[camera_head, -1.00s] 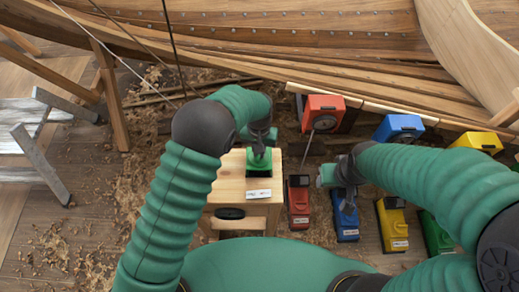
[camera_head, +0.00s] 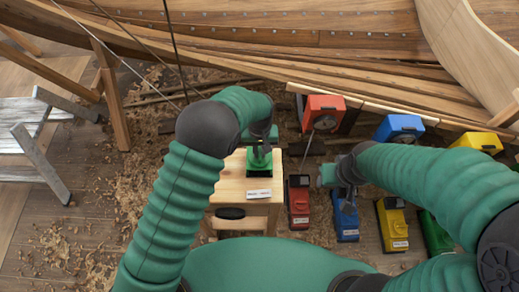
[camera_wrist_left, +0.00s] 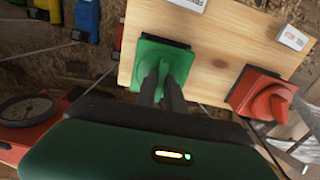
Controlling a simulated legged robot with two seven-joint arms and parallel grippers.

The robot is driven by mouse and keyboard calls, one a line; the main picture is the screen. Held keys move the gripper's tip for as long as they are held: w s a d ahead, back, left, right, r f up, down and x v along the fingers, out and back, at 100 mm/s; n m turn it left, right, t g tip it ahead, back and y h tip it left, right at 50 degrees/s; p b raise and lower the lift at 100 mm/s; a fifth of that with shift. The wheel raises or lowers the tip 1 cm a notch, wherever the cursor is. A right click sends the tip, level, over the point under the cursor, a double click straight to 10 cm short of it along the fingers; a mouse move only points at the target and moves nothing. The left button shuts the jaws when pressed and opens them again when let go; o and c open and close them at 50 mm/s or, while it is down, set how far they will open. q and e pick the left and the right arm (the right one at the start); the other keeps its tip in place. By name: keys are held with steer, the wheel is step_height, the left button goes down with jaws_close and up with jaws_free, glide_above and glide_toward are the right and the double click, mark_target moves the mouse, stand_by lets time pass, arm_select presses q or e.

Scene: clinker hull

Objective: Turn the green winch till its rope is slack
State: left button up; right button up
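The green winch (camera_head: 260,160) sits on a pale wooden stand (camera_head: 228,190) in front of me. In the left wrist view the green winch (camera_wrist_left: 150,52) has a square base and a raised green handle. My left gripper (camera_head: 261,142) is above it, and in the left wrist view its two dark fingers (camera_wrist_left: 161,85) straddle the handle, closed against it. Thin rope lines show in the left wrist view, but I cannot tell which runs from the green winch or how taut it is. My right gripper (camera_head: 328,176) hangs near the blue box; its fingers are not clear.
A red winch (camera_wrist_left: 266,98) is on the same board. Red (camera_head: 299,202), blue (camera_head: 346,218), yellow (camera_head: 391,224) and green (camera_head: 437,236) boxes stand to the right. Red (camera_head: 323,113), blue (camera_head: 398,128) and yellow (camera_head: 477,143) dial boxes lie behind, near the hull (camera_head: 300,50). A trestle is left.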

arm_select(q)
steer(key=o, duration=0.3)
steer(key=shift+o, duration=0.2)
arm_select(e)
steer(key=shift+s+d, duration=0.1)
arm_select(q)
steer(key=shift+w+r, duration=0.1)
steer(key=shift+r, duration=0.3)
step_height(320, 180, up, 16)
steer(key=b, duration=0.1)
steer(key=shift+b, duration=0.3)
arm_select(e)
steer(key=shift+x, duration=0.8)
arm_select(q)
steer(key=shift+d, duration=0.1)
arm_select(e)
steer(key=shift+s, duration=0.15)
steer(key=shift+c, duration=0.3)
